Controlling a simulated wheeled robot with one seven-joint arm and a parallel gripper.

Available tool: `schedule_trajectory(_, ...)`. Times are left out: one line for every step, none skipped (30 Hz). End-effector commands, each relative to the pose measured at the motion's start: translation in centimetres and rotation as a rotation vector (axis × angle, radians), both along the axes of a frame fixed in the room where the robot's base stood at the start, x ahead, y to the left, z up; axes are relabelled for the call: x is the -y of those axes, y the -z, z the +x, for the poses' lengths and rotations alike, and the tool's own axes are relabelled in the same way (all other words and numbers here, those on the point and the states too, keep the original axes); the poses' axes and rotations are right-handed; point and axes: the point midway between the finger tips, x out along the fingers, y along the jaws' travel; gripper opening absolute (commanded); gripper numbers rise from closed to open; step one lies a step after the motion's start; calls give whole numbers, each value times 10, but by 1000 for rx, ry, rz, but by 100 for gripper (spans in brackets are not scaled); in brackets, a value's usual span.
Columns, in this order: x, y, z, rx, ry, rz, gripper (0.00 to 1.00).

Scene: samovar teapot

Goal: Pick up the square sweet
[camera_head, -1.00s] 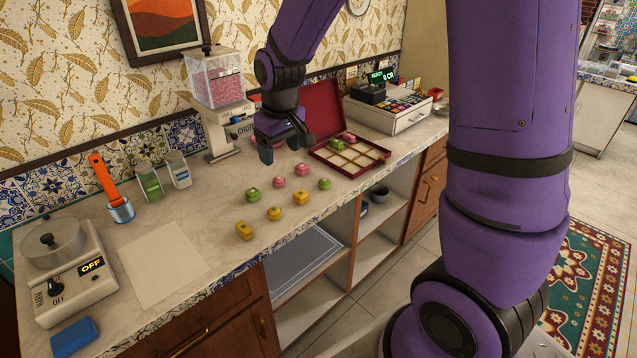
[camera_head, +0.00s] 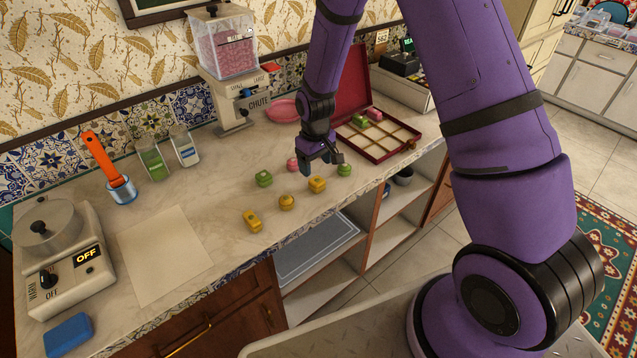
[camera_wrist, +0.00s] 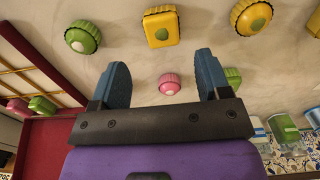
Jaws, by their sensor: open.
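The square yellow sweet (camera_head: 317,184) lies on the counter just in front of my gripper (camera_head: 322,166).
A green sweet (camera_head: 344,170) lies right of the square one and a round yellow sweet (camera_head: 286,202) left of it. Another green sweet (camera_head: 264,179) and a longer yellow sweet (camera_head: 252,221) lie further left. The open red sweet box (camera_head: 365,151) stands behind right.

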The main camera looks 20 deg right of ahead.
Motion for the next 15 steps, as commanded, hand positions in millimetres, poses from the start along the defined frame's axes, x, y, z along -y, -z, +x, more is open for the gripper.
schedule_trajectory(0,5,0,-2,0,-1,70)
schedule_trajectory(0,7,0,-1,0,0,70)
schedule_trajectory(0,10,0,-1,0,0,70)
schedule_trajectory(0,11,0,0,0,0,70)
schedule_trajectory(0,12,0,0,0,0,70)
schedule_trajectory(0,14,0,0,0,0,70)
schedule_trajectory(0,16,-1,-1,0,0,70)
schedule_trajectory(0,19,-1,-1,0,0,70)
schedule_trajectory(-1,24,-2,-2,0,-1,70)
schedule_trajectory(-1,28,-2,-3,0,-1,70)
schedule_trajectory(-1,33,-3,-3,0,0,70)
schedule_trajectory(-2,39,-4,-3,0,0,70)
schedule_trajectory(-2,43,-4,-3,0,0,70)
schedule_trajectory(-2,47,-4,-2,0,-1,70)
schedule_trajectory(-2,51,-4,-2,1,-1,70)
